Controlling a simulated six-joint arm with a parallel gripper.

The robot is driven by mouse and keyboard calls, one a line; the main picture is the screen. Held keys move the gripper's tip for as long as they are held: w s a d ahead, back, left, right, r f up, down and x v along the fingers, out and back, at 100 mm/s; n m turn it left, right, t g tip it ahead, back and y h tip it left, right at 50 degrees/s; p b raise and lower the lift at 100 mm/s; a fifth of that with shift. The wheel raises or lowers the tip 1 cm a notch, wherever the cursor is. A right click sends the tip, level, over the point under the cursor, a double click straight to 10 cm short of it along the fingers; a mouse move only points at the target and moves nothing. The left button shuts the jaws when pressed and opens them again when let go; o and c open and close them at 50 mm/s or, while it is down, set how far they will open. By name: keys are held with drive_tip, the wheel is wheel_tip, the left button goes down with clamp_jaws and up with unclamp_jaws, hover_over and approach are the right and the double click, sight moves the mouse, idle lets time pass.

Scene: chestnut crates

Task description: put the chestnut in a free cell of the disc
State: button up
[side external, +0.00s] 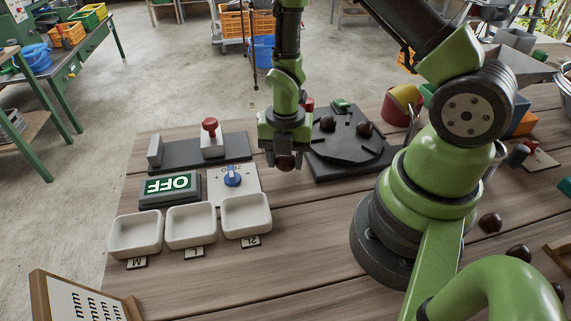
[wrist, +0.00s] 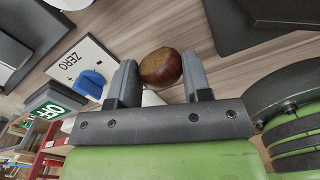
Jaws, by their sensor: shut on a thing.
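My gripper (side external: 284,153) is shut on a brown chestnut (side external: 286,163), held above the table just left of the disc. In the wrist view the chestnut (wrist: 160,67) sits between the two grey fingers of my gripper (wrist: 158,78). The dark disc (side external: 345,148) lies on a black base to the right of my gripper. Two chestnuts (side external: 328,124) (side external: 363,129) rest on the disc, one toward its back left and one toward its right. The disc's cell edges are hard to make out, and my gripper is beside the disc, not over it.
A sign reading OFF (side external: 170,186), a panel with a blue knob (side external: 232,177) and a red-handled device (side external: 210,135) stand left of my gripper. Three white trays (side external: 191,238) sit in front of them. Loose chestnuts (side external: 489,223) lie at the right.

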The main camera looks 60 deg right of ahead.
wheel_tip(320, 180, up, 6)
drive_tip(key=shift+r, duration=0.1)
drive_tip(key=shift+s+d+r, duration=0.25)
drive_tip(key=shift+d+r, duration=0.45)
drive_tip(key=shift+r, duration=0.05)
drive_tip(key=s+d+r, duration=0.3)
drive_tip(key=s+d, duration=0.4)
drive_tip(key=d, duration=0.2)
hover_over(341, 150)
drive_tip(key=shift+m, duration=0.3)
wheel_tip(341, 150, down, 5)
drive_tip(key=shift+f, duration=2.4)
drive_tip(key=shift+f, duration=0.15)
drive_tip(key=o, duration=0.9)
